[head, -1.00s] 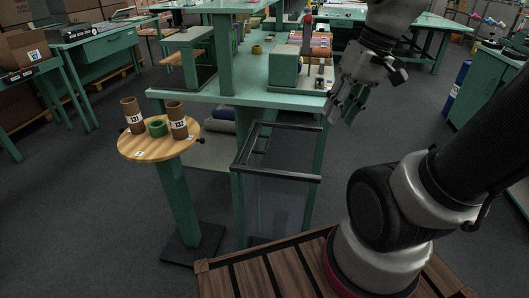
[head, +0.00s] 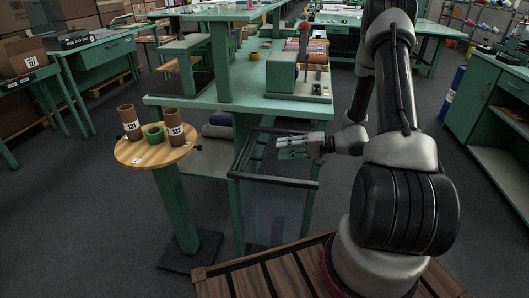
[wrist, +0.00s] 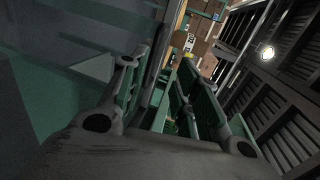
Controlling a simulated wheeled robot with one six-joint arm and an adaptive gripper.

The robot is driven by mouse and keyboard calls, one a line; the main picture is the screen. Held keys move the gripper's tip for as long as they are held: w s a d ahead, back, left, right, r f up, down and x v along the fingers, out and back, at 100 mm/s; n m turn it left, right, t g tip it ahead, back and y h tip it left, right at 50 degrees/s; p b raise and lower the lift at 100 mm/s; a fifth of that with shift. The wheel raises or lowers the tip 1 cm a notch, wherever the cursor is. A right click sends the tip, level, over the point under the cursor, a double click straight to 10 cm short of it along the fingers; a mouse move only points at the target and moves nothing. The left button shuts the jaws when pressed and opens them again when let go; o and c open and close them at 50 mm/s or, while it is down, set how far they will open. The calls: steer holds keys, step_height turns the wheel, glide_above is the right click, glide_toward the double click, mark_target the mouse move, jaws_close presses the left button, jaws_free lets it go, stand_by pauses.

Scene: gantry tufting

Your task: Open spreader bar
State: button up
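A dark rectangular frame of thin bars stands below the front edge of the green workbench, with a clear sheet or bin hanging under it. Its front bar (head: 272,181) lies crosswise; I take this to be the spreader bar, but cannot be certain. My gripper (head: 284,147) is above the frame, between its front and back bars, pointing left, with no visible contact. The two fingers also show in the wrist view (wrist: 166,75), apart with a gap between them. Nothing is clearly held. A dark upright edge shows beyond the fingers there; I cannot tell what it is.
The green workbench (head: 190,101) lies behind the frame. A round wooden stand (head: 150,157) on the left holds two brown cardboard tubes (head: 174,125) and a green ring (head: 154,132). A slatted wooden surface (head: 255,277) is in front. Grey floor is free at far left.

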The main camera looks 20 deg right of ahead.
mark_target(265, 150)
steer(key=shift+t, duration=0.3)
steer(key=x, duration=0.5)
steer(key=f+x, duration=0.1)
steer(key=x, duration=0.1)
steer(key=shift+w+a+f, duration=0.1)
steer(key=shift+w+f, duration=0.1)
steer(key=shift+w, duration=0.25)
jaws_close()
